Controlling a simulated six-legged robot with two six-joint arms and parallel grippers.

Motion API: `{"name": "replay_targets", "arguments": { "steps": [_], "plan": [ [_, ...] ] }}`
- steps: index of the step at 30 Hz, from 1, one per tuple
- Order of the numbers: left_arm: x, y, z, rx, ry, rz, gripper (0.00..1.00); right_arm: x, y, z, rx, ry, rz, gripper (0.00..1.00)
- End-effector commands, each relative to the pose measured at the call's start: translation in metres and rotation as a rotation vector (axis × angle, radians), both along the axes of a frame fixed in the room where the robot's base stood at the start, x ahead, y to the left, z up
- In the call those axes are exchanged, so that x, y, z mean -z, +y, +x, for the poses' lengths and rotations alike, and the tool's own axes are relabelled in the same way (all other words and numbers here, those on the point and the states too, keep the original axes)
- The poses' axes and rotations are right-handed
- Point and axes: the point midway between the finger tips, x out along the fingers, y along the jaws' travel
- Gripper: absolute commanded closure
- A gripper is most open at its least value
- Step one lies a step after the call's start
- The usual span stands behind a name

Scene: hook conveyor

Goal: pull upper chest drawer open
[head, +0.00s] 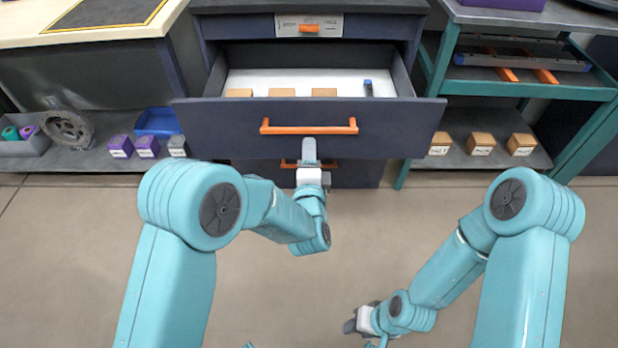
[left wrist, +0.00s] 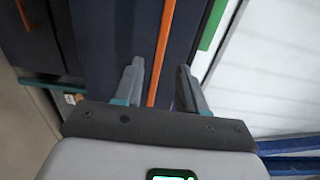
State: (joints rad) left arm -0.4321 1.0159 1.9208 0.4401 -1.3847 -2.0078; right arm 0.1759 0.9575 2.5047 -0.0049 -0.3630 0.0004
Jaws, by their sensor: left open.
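The dark chest drawer (head: 215,125) is pulled out in the head view, its pale floor showing. Its orange bar handle (head: 309,126) runs across the front. My left gripper (head: 309,148) is just below that handle. In the left wrist view my left gripper (left wrist: 160,70) is open, and the handle (left wrist: 160,55) shows as an orange bar between the fingers; I cannot tell whether they touch it. A lower drawer (head: 355,174) is shut beneath, its handle partly hidden by my left gripper. My right gripper (head: 356,322) is low in the head view, away from the chest.
Several tan blocks (head: 282,92) and a blue-capped item (head: 368,88) lie in the open drawer. A labelled plate (head: 309,26) is above it. A teal-framed rack (head: 447,60) stands right, a workbench (head: 85,35) left. The floor (head: 270,290) in front is clear.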

Motion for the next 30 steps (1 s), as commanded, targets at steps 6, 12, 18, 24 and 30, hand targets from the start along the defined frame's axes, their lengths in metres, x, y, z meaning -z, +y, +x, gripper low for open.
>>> {"name": "replay_targets", "arguments": {
  "steps": [6, 12, 18, 24, 30],
  "plan": [
    [0.000, -0.001, -0.056, 0.004, 0.003, 0.002, 0.60, -0.005, 0.000, 0.000, 0.000, 0.000, 0.000, 0.57],
    [0.000, -0.001, -0.086, 0.002, 0.001, 0.001, 0.60, -0.006, 0.000, 0.000, 0.000, 0.000, 0.000, 0.57],
    [0.000, 0.000, -0.094, -0.001, -0.001, -0.001, 0.60, -0.006, 0.000, 0.000, 0.000, 0.000, 0.000, 0.57],
    [0.000, 0.000, -0.094, -0.001, -0.001, -0.001, 0.60, -0.006, 0.000, 0.000, 0.000, 0.000, 0.000, 0.57],
    [0.000, 0.000, -0.094, 0.000, 0.000, 0.000, 0.60, -0.006, 0.000, 0.000, 0.000, 0.000, 0.000, 0.57]
  ]
}}
